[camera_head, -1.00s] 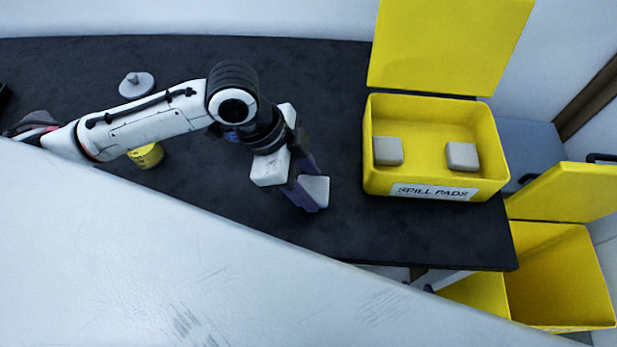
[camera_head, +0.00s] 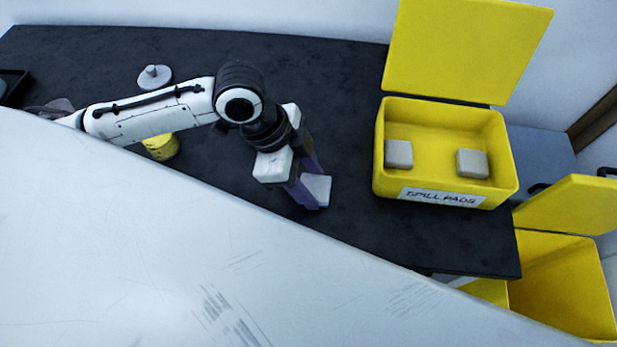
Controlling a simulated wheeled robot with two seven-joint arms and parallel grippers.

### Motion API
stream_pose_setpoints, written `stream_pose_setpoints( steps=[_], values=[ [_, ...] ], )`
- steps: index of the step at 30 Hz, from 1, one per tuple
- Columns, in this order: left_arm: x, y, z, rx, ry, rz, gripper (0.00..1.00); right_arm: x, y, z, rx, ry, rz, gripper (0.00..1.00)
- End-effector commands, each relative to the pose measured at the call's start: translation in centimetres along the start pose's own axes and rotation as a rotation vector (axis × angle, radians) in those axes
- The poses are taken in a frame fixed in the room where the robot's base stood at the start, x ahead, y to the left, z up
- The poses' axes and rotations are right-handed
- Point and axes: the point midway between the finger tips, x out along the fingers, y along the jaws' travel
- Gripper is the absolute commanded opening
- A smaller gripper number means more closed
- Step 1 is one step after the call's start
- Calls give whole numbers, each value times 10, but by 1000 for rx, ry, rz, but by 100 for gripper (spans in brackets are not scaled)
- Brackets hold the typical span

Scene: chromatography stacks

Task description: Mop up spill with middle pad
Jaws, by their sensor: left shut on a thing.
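My left gripper (camera_head: 308,190) reaches in from the left and points down over the dark bench top. It is shut on a light grey pad (camera_head: 317,187), which is at or close above the bench surface; I cannot tell if it touches. The yellow spill pads box (camera_head: 430,112) stands open to the right of the gripper. Inside it lie a left pad (camera_head: 398,154) and a right pad (camera_head: 472,163), with an empty gap between them. I see no spill; it may be hidden by my arm or the pad. My right gripper is not in view.
A yellow cylinder (camera_head: 161,147) and a grey disc with a knob (camera_head: 154,77) stand on the bench (camera_head: 330,80) at left. An open yellow bin (camera_head: 565,275) is off the bench's right end. A large white surface covers the lower left.

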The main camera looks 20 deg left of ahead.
Motion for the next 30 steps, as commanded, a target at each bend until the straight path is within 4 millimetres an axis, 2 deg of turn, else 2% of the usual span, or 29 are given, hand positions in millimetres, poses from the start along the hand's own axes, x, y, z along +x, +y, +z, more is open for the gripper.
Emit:
stream_pose_setpoints(
  steps=[18, 30],
  values=[
    [11, 0, -30, -1, 0, 0, 25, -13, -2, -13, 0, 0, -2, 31],
    [13, 0, -32, 0, -1, 0, 25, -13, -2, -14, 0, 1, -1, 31]
  ],
)
